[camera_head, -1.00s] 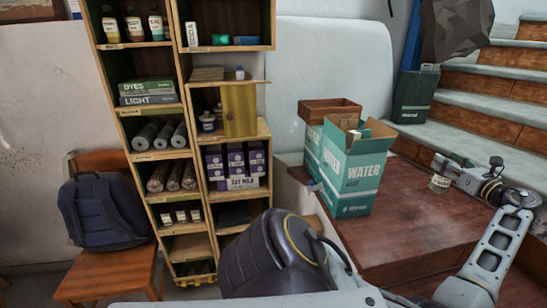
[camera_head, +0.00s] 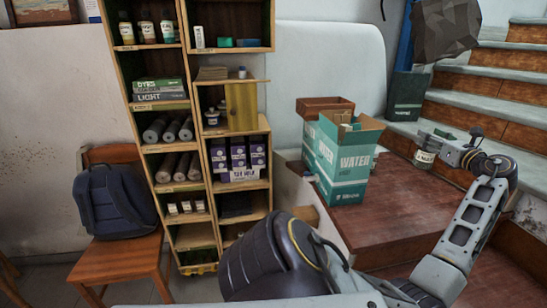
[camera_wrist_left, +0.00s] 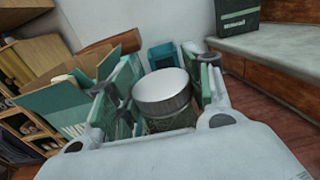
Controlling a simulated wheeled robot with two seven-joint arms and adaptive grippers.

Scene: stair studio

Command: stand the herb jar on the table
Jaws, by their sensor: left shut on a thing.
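The herb jar (camera_head: 425,157) is small, with a pale label in the head view. In the left wrist view its round white lid (camera_wrist_left: 163,92) faces the camera and greenish contents (camera_wrist_left: 170,123) show below. My left gripper (camera_head: 434,146) is shut on the jar, with a finger on each side. The jar looks roughly upright over the back right part of the brown wooden table (camera_head: 400,215). I cannot tell whether its base touches the tabletop. My right gripper is in neither view.
Green WATER boxes (camera_head: 345,165), one open on top, stand on the table's left part, with a brown crate (camera_head: 325,106) behind. Stairs (camera_head: 470,125) rise behind at right. A loaded shelf (camera_head: 150,150) and a chair (camera_head: 122,258) with a backpack stand left. The table's front is bare.

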